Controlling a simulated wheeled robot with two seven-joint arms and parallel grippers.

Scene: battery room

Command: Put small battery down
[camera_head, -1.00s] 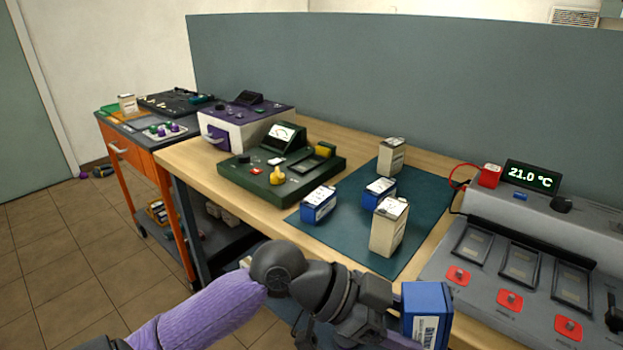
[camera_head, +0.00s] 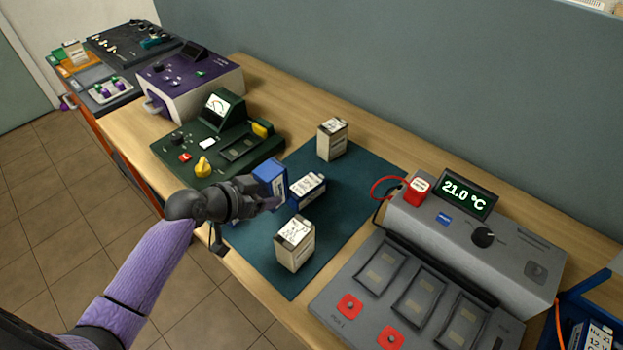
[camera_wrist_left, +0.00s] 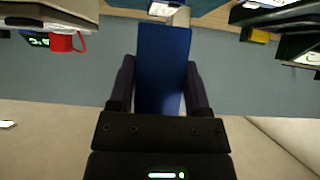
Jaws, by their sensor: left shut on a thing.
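My left gripper (camera_head: 262,195) is shut on a blue small battery (camera_head: 270,176), held above the left part of the dark teal mat (camera_head: 350,207). In the left wrist view the held battery (camera_wrist_left: 163,65) sits between the two fingers. Another blue battery (camera_head: 307,189) is on the mat just right of the held one. A cream battery (camera_head: 332,139) stands at the mat's back, and another (camera_head: 294,244) near its front. The mat's left part is partly hidden behind my gripper. My right gripper is not in view.
A green tester (camera_head: 220,140) stands left of the mat, with a purple-and-white device (camera_head: 190,85) beyond it. A grey station (camera_head: 470,240) with empty bays, red buttons and a 21.0 °C display (camera_head: 465,193) stands to the right. The mat's right side is clear.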

